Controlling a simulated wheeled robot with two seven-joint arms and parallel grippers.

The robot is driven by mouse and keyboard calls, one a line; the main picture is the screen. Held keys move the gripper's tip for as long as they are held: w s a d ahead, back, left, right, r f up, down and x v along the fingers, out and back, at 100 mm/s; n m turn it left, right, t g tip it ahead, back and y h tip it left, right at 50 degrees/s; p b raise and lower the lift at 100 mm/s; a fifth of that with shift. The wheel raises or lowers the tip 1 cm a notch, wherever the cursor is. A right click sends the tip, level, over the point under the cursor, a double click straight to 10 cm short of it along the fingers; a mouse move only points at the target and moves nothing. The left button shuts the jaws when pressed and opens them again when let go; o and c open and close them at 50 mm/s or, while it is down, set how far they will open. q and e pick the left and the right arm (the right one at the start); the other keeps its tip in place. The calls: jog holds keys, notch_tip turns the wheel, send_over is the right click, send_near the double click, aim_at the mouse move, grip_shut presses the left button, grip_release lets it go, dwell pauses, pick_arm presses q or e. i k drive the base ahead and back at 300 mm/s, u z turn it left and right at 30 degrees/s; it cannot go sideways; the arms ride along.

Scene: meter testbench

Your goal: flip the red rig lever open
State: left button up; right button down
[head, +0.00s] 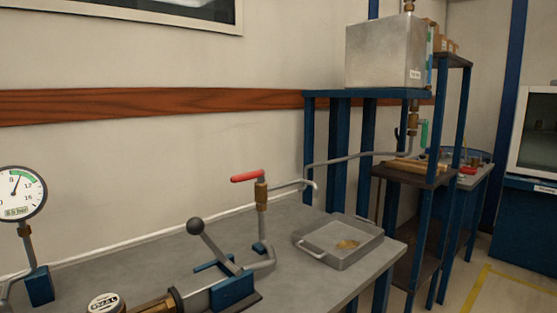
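The red rig lever (248,176) sits on top of a brass valve (262,195) on an upright grey pipe on the bench. The lever points to the left, about level, in line with or close to the direction of the outlet pipe (295,185) that runs off to the right and bends down at its end. Neither of my grippers shows in the head view, so nothing is seen touching the lever.
A grey metal tray (365,251) with a brownish patch stands on the bench below the outlet. A black-knobbed clamp handle (196,226), a brass meter (150,304) and a pressure gauge (20,194) stand further left. A metal tank (385,54) sits on a blue stand behind.

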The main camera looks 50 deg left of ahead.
aim_at(259, 175)
jog(key=i, duration=0.85)
jog(key=u, duration=3.05)
